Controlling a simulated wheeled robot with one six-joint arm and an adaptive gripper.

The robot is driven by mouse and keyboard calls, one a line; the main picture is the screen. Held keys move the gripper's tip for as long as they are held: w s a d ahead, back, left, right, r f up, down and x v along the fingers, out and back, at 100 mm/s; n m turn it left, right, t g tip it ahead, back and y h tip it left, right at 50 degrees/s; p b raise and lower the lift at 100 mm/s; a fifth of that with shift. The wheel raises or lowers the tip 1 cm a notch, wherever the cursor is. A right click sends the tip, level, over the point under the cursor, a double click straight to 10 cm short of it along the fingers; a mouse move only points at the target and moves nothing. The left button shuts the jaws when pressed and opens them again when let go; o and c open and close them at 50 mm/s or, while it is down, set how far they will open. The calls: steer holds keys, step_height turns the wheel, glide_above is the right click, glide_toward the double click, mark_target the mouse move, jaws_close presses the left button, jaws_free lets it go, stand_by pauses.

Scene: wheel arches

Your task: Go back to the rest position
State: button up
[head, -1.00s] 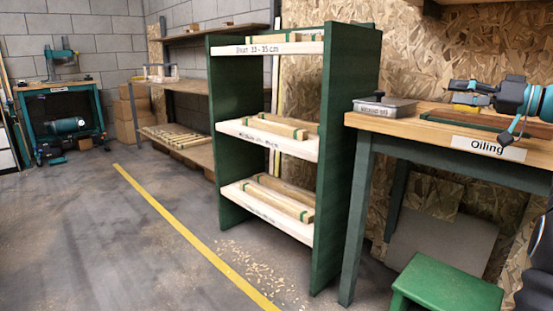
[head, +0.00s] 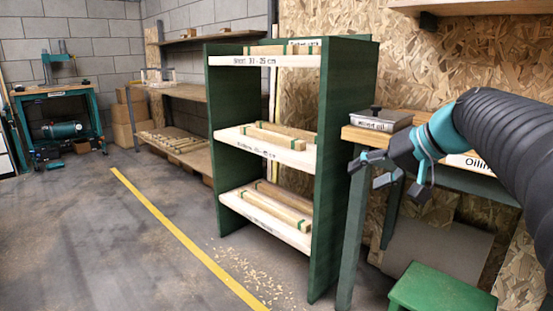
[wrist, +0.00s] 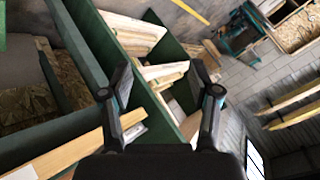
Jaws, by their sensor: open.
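My gripper (head: 376,171) is open and empty in the head view, in front of the oiling table's left end, with its fingers pointing left toward the shelf. In the wrist view my gripper (wrist: 160,93) shows two spread fingers with nothing between them. Beyond them, tilted in that view, is the green shelf rack (wrist: 85,38) with pale boards. My arm comes in from the right in the head view and hides much of the oiling table (head: 352,135) and part of its label.
The green shelf rack (head: 328,200) holds wood strips on three levels. A grey tin (head: 382,119) sits on the table's left end. A green stool (head: 445,290) stands below right. A wall shelf (head: 460,5) hangs above. The floor left of the yellow line (head: 180,235) is clear.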

steer(key=s+a+f+h+p, duration=0.1)
steer(key=s+f+h+p, duration=0.1)
steer(key=s+f, duration=0.6)
steer(key=s+a+f+n+g+h+p, duration=0.1)
steer(key=s+f+h, duration=0.3)
steer(key=s, duration=1)
step_height(320, 180, down, 4)
steer(key=shift+s+a+r+g+h+p, duration=0.15)
steer(key=shift+s+a+g+h+p, duration=0.15)
steer(key=shift+a+p, duration=0.25)
steer(key=shift+d, duration=0.1)
